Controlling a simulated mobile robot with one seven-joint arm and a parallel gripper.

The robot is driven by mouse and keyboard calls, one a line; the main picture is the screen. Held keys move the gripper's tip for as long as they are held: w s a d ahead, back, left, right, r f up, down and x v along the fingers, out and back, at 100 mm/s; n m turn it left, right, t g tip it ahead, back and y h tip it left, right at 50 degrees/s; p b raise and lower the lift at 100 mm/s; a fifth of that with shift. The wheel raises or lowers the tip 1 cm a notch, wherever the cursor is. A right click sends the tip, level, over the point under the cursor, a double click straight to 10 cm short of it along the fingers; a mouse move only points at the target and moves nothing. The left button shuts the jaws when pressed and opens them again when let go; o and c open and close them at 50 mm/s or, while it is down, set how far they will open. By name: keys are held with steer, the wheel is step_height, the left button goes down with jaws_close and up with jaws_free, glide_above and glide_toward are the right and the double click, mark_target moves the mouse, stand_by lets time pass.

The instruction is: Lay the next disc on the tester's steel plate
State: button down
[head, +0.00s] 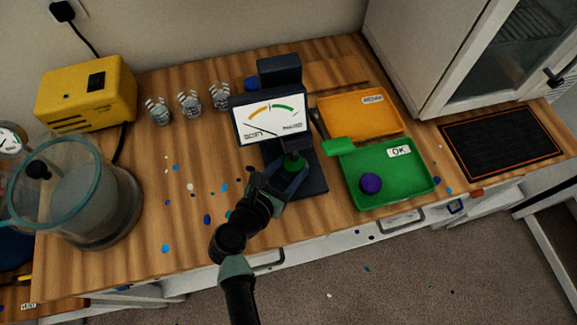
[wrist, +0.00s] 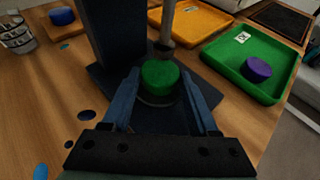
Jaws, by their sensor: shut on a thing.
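My gripper (wrist: 165,104) is shut on a green disc (wrist: 160,77), one finger on each side. The disc is at the tester (head: 279,68), over its round steel plate (wrist: 157,101), whose grey rim shows just below it. I cannot tell whether the disc touches the plate. The tester's probe (wrist: 166,45) stands just behind the disc in the wrist view. In the head view the green disc (head: 291,166) shows between my fingers below the dial. The dial needle points toward the left, "SOFT" side.
A green OK tray (head: 408,191) right of the tester holds a purple disc (head: 371,183). An orange tray (head: 335,103) lies behind it. A blue disc (wrist: 62,16) sits at the back left. Cups, a yellow machine (head: 88,93) and a clear chamber (head: 70,190) stand left.

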steer(key=shift+f, duration=0.2)
steer(key=shift+c, duration=0.8)
jaws_free()
steer(key=shift+r, duration=0.15)
steer(key=shift+s+r, duration=0.1)
steer(key=shift+r, duration=0.05)
steer(key=v, duration=1.1)
steer(key=shift+s+a+r+b, duration=0.1)
steer(key=shift+s+a+b, duration=0.2)
steer(key=shift+b, duration=0.1)
